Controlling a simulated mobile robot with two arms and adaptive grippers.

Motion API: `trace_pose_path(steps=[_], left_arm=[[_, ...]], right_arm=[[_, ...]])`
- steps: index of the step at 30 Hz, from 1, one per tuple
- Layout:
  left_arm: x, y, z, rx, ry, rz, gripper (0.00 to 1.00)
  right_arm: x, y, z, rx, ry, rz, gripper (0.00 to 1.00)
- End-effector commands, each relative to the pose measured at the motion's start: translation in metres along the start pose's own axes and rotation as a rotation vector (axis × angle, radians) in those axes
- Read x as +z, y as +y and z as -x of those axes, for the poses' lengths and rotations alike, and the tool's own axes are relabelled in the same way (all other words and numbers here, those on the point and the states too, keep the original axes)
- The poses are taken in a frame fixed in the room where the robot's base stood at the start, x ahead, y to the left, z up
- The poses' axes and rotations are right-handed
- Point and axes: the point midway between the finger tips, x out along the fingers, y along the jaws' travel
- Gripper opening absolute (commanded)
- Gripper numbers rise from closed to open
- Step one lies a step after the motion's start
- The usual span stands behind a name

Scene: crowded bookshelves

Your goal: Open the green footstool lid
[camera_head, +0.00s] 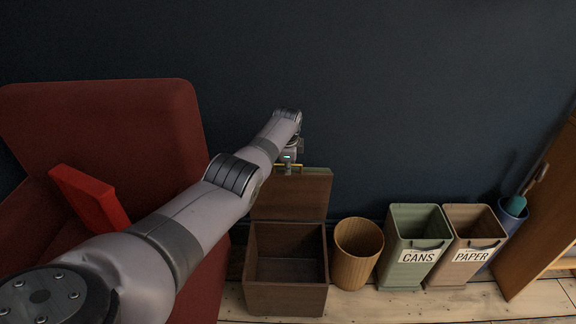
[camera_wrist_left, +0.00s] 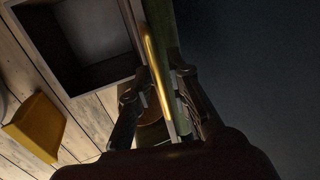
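The footstool is a box with brown wood-coloured walls (camera_head: 286,298) in the head view, standing on the floor with its inside open and empty-looking. Its lid (camera_head: 290,200) stands about upright at the back of the box, and the side facing me is brown. In the left wrist view the lid's edge shows a gold strip (camera_wrist_left: 154,60) beside a dull green face (camera_wrist_left: 166,25). My left gripper (camera_wrist_left: 162,72) straddles this edge, its fingers pressed close on both sides; it also shows at the lid's top in the head view (camera_head: 289,167). My right gripper is not in view.
A wooden bin (camera_head: 357,262), a green CANS bin (camera_head: 415,232) and a brown PAPER bin (camera_head: 468,240) stand right of the box. A red armchair (camera_head: 160,125) with a bright red cushion (camera_head: 90,198) is at the left. A dark wall (camera_head: 400,80) rises close behind the lid.

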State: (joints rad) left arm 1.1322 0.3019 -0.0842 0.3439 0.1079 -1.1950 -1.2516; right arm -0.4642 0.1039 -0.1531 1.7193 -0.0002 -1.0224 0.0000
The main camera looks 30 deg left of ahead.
Motion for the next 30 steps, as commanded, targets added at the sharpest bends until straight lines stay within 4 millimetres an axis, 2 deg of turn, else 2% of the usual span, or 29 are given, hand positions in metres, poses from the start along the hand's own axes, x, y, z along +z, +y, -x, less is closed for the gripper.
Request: trace_pose_path(steps=[4, 17, 26, 30], left_arm=[[0.0, 0.0, 0.0, 0.0, 0.001, 0.0, 0.28], [-0.001, -0.001, 0.005, -0.001, 0.002, 0.0, 0.28], [0.0, -0.001, 0.03, -0.004, 0.001, -0.002, 0.28], [0.0, -0.001, 0.054, -0.004, 0.002, 0.0, 0.28]], right_arm=[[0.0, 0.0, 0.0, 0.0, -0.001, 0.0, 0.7], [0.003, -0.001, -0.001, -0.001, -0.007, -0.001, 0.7], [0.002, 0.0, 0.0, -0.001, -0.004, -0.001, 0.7], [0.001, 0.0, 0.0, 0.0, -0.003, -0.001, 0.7]])
